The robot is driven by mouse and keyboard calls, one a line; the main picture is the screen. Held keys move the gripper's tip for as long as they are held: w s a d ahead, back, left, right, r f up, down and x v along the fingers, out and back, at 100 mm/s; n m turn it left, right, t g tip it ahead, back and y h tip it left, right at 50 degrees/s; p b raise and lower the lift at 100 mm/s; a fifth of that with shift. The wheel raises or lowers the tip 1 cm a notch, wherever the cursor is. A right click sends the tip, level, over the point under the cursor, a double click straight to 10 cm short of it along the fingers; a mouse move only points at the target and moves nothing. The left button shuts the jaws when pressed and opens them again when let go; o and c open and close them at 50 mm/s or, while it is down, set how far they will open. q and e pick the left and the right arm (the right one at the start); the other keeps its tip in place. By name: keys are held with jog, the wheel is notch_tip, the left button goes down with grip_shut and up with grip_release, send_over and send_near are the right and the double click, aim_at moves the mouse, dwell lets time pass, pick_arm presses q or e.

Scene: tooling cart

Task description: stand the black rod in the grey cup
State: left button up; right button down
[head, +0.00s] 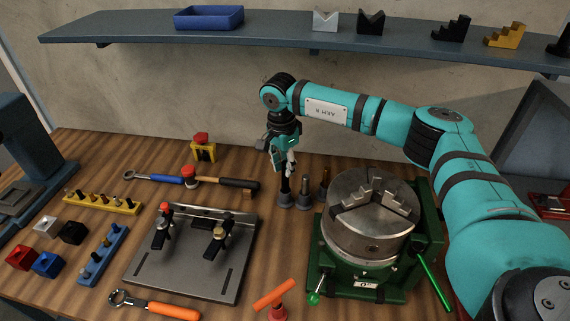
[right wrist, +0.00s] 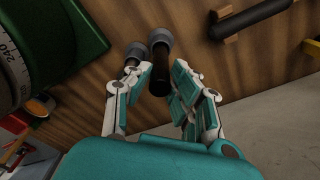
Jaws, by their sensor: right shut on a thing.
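My right gripper (head: 286,168) points down at the back of the bench, shut on the black rod (head: 285,186). In the right wrist view, the rod (right wrist: 160,75) stands between the fingers (right wrist: 164,88). The grey cup (head: 285,202) is directly under the rod, and the rod looks upright. In the right wrist view, the cup's rim (right wrist: 160,37) shows around the rod's far end; how deep the rod sits cannot be told. My left gripper is out of view.
A similar cup with a grey rod (head: 304,188) stands close right, then a brownish rod (head: 324,182). The green-based chuck (head: 370,225) is farther right. A hammer (head: 240,183) and the grey fixture plate (head: 190,268) lie left. A shelf (head: 280,30) hangs above.

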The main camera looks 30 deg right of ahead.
jog(key=shift+f+b, duration=1.4)
jog(key=shift+f, duration=0.5)
dwell(1.4)
jog(key=c, duration=0.7)
grip_release()
jog(key=shift+r, duration=0.1)
jog(key=shift+r+p, duration=1.85)
jog(key=shift+r, duration=1.1)
jog(key=shift+f, duration=0.1)
